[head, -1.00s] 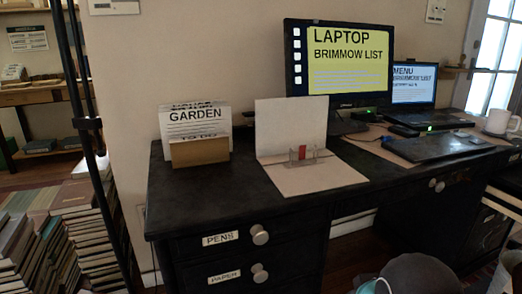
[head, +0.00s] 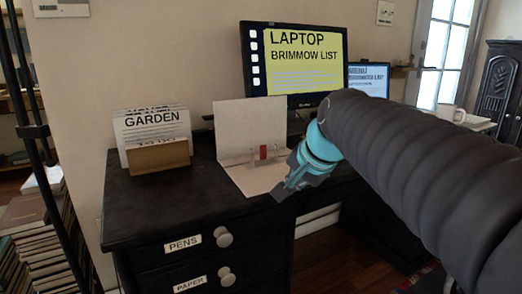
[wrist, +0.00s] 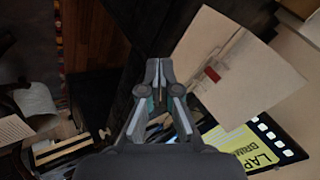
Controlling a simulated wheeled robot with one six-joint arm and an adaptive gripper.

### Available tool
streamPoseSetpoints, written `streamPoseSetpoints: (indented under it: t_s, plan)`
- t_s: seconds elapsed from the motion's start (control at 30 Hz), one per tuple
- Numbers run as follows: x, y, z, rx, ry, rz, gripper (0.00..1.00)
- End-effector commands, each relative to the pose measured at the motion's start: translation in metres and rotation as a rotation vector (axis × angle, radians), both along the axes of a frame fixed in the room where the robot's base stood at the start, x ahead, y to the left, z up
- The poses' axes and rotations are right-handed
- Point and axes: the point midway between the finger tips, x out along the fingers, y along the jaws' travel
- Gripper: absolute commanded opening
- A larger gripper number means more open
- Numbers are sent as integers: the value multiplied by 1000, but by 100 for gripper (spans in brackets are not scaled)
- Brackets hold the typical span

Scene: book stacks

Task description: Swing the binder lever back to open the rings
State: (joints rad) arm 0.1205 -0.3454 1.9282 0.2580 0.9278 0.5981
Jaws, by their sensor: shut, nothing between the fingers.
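The pale binder (head: 240,122) lies open on the dark desk, one cover standing up at the back and the other flat. Its small red lever (head: 263,152) stands upright in the clear and metallic ring mechanism near the fold. The wrist view shows the binder (wrist: 250,62) tilted at the right, with the red lever (wrist: 212,74) near its middle. My gripper (head: 284,194) is shut and empty at the front right of the binder, apart from the lever. In the wrist view my fingertips (wrist: 154,64) are together, left of the binder. Whether the rings are closed cannot be told.
A card holder (head: 160,157) with GARDEN cards stands left of the binder. A monitor (head: 290,62) and laptop (head: 369,80) stand behind and to the right. The desk top (head: 150,200) is clear at front left. Drawers labelled PENS and PAPER are below.

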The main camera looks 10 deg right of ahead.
Motion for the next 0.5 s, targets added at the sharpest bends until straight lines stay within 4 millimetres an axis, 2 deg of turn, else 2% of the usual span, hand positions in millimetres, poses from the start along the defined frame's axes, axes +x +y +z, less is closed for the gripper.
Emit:
streamPoseSetpoints:
  t_s: [0.03, 0.1, 0.2, 0.33, 0.5]
  plan:
    - [25, -6, 11, 67, -9, -67, 0]
    - [52, -11, 28, 159, -22, -149, 0]
    - [82, -18, 46, 268, -36, -242, 0]
    - [106, -24, 61, 359, -46, -316, 0]
    - [116, -27, 67, 402, -49, -347, 0]
